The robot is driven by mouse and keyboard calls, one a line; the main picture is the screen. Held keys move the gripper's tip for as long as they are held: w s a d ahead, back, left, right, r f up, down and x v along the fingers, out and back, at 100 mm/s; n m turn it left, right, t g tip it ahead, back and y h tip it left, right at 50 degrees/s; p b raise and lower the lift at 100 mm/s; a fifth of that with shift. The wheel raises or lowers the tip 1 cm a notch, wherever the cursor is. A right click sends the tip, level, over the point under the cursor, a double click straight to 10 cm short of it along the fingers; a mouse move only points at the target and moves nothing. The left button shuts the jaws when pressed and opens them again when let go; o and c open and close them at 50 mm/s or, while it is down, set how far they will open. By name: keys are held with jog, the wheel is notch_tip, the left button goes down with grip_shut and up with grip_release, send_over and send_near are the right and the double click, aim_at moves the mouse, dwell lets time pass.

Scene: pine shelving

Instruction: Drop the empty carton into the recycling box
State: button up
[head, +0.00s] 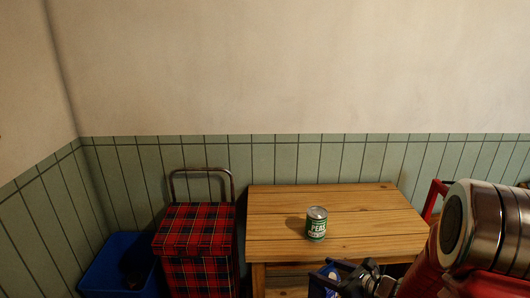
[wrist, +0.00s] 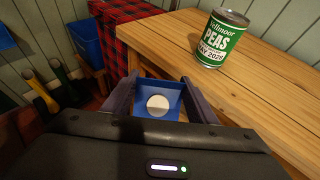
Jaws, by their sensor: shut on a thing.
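My gripper (wrist: 158,82) is shut on a blue carton (wrist: 158,106) with a white disc on its face; the two dark fingers flank it. In the head view my gripper (head: 345,277) is low, in front of the table's front edge, and the carton (head: 321,283) shows only partly beside it.
A red tartan trolley (head: 195,232) stands between the box and the pine table (head: 275,222). A green peas can (head: 317,224) stands upright on the table. Boots (wrist: 40,92) stand at the left in the wrist view. A red frame (head: 435,195) is at the right.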

jog(key=d+r+m+h, duration=0.1)
jog(key=r, duration=0.1)
jog(key=d+r+m+t+h, duration=0.1)
jog(key=r, duration=0.1)
jog(key=d+r+m+t+h, duration=0.1)
jog(key=r+m, duration=0.1)
jog(key=shift+w+d+r+h, duration=0.1)
jog(key=shift+d+r+h, duration=0.3)
jog(key=shift+d+r+m+t+h, duration=0.3)
jog(key=shift+m, duration=0.1)
jog(key=shift+a, duration=0.1)
